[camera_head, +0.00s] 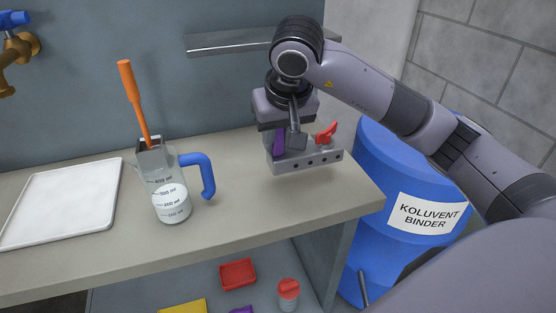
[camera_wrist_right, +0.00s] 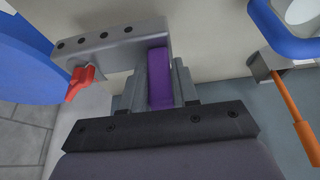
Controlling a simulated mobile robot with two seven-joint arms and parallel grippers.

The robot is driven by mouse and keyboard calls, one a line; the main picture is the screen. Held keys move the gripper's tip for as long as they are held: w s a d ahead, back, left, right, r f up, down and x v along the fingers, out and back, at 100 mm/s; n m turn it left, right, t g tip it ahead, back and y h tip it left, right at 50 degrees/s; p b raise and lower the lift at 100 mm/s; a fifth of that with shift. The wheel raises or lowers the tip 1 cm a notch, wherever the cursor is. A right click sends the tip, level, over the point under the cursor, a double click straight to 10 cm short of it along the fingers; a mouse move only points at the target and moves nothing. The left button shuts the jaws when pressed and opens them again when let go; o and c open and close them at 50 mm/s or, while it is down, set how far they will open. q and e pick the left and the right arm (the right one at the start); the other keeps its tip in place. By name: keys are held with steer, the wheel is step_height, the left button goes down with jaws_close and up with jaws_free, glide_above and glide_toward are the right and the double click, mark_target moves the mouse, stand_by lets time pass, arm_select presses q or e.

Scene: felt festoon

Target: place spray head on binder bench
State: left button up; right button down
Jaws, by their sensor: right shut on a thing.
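The spray head (camera_head: 312,160) is a grey bar with several dark holes, a purple grip and a red lever. It also shows in the right wrist view (camera_wrist_right: 110,48). My right gripper (camera_head: 287,141) is shut on its purple grip, reaching down from above. The spray head is over the right end of the binder bench (camera_head: 245,212), a beige top; I cannot tell whether it touches the surface. The jaws hide part of the purple grip. My left gripper is not in view.
A measuring jug (camera_head: 172,203) with a blue handle and an orange stick stands mid-bench, left of the spray head. A white tray (camera_head: 62,204) lies at left. A blue barrel (camera_head: 385,190) labelled KOLUVENT BINDER stands at right. A metal shelf (camera_head: 230,42) is on the wall.

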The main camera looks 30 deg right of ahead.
mark_target(280, 153)
steer(key=shift+f, duration=2.75)
steer(key=shift+f+b, duration=0.25)
steer(key=shift+b, duration=0.05)
steer(key=c, duration=0.8)
jaws_free()
steer(key=shift+r, duration=0.1)
steer(key=shift+c, duration=0.2)
steer(key=shift+r, duration=0.1)
